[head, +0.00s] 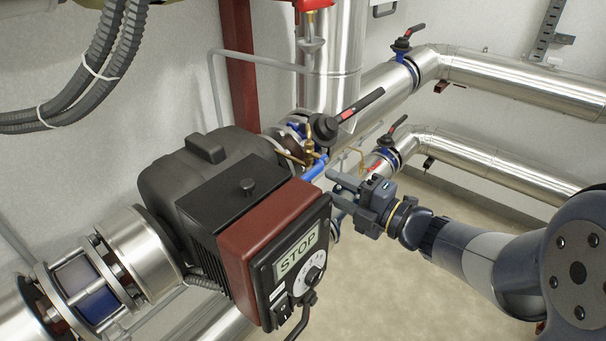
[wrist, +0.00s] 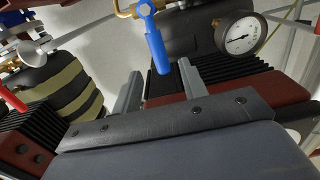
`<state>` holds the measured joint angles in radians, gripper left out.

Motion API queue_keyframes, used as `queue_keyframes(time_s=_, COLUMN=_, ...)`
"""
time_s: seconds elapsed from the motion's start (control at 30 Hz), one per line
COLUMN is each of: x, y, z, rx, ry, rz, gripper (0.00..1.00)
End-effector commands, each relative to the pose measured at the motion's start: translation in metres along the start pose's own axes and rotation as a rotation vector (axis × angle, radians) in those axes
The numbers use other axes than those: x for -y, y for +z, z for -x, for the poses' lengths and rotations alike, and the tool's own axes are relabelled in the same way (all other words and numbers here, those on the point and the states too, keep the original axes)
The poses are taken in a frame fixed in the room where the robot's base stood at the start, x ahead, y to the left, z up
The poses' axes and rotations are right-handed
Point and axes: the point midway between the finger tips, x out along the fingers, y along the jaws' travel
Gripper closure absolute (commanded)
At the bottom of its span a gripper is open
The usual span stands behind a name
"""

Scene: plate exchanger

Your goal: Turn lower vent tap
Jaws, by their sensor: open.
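A small tap with a blue lever (wrist: 156,46) hangs from a brass fitting (wrist: 126,10) at the top of the wrist view. The blue lever (head: 315,168) also shows in the head view, beside the pump. I cannot tell for sure that it is the lower vent tap. My gripper (head: 335,184) is open and empty, right of the lever and close to it. In the wrist view my gripper's fingers (wrist: 160,73) stand either side of the lever's lower end. Whether they touch it cannot be told.
A black and dark red pump with a STOP display (head: 297,254) stands left of my gripper. A pressure gauge (wrist: 241,33) is near the tap. A black-handled valve (head: 345,120) is above. Silver pipes (head: 500,165) run behind my arm. Floor is clear below.

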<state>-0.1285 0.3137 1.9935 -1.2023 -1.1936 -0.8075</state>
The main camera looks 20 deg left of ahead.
Motion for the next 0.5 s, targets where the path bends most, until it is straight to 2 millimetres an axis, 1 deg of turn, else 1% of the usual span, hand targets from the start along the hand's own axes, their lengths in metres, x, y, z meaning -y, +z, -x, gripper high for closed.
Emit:
queue_keyframes(time_s=0.03, x=-0.001, y=-0.001, z=-0.011, rx=-0.006, ry=-0.002, rz=-0.001, gripper=0.59)
queue_keyframes(time_s=0.1, x=-0.001, y=-0.002, z=-0.023, rx=-0.006, ry=-0.002, rz=-0.001, gripper=0.59)
queue_keyframes(time_s=0.3, x=-0.001, y=-0.001, z=-0.054, rx=-0.004, ry=-0.001, rz=0.000, gripper=0.59)
queue_keyframes(time_s=0.4, x=0.000, y=0.000, z=-0.063, rx=-0.001, ry=-0.001, rz=0.000, gripper=0.59)
queue_keyframes(time_s=0.5, x=0.000, y=-0.001, z=-0.068, rx=-0.002, ry=-0.001, rz=0.001, gripper=0.59)
